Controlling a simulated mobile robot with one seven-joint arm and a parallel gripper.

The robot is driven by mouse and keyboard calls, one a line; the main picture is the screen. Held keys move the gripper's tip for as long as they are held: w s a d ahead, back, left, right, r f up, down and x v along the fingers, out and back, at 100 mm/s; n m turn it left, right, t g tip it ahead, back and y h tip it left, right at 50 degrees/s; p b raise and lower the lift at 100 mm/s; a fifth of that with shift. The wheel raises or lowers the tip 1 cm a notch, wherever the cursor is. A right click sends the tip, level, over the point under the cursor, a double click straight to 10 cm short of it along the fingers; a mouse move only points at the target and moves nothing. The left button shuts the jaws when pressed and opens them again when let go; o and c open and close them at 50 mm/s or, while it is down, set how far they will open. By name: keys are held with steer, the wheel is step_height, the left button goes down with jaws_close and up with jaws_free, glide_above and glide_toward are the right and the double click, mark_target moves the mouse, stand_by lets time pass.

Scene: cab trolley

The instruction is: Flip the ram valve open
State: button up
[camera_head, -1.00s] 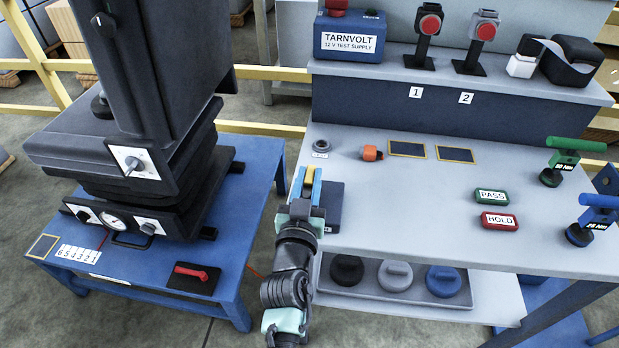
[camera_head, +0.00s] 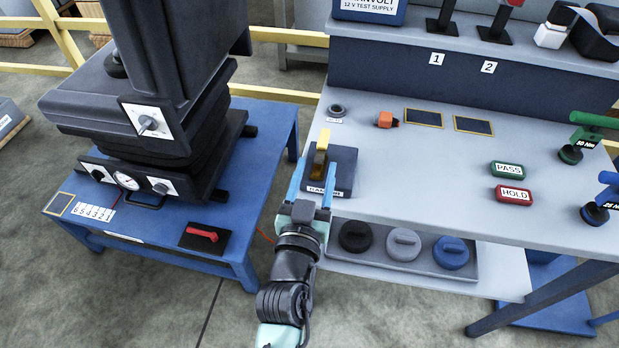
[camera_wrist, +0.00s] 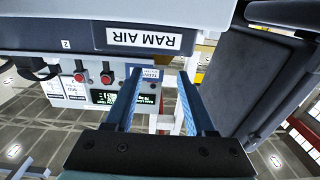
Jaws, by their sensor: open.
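The ram valve is a dark box (camera_head: 345,172) at the left edge of the grey bench. It has a yellow lever (camera_head: 320,160) standing up on it and a white label on its front. In the wrist view, the RAM AIR label (camera_wrist: 143,39) appears upside down near the top. My gripper (camera_head: 312,178) is open, its two blue fingers spread on the near side of the box, with the lever showing above and between them. The fingers also show in the wrist view (camera_wrist: 160,85).
A blue table (camera_head: 262,150) with a black machine (camera_head: 170,90) stands left of my arm. A red handle (camera_head: 203,233) lies on its front. The PASS block (camera_head: 507,169) and HOLD block (camera_head: 513,194) are right on the bench. A tray with round weights (camera_head: 404,244) is below.

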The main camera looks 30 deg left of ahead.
steer(key=shift+v, duration=2.65)
steer(key=w+d+r+m+t+h, duration=0.15)
steer(key=d+r, duration=0.25)
steer(key=r, duration=0.6)
steer(key=w+d+r+m+t+h, duration=0.1)
steer(key=w+d+r+t+h, duration=0.2)
steer(key=r, duration=0.7)
steer(key=w+d+r+m+t, duration=0.2)
steer(key=d+r, duration=0.3)
steer(key=r, duration=0.5)
steer(key=s+d+r+t+h, duration=0.15)
steer(key=s+d+r, duration=0.3)
steer(key=r, duration=0.55)
steer(key=s+d+r+t+h, duration=0.1)
steer(key=s+d+r+t, duration=0.3)
steer(key=r, duration=0.6)
step_height(320, 180, up, 17)
steer(key=a+g+p, duration=0.1)
steer(key=p, duration=1.6)
steer(key=shift+s+a, duration=0.15)
steer(key=shift+s, duration=0.15)
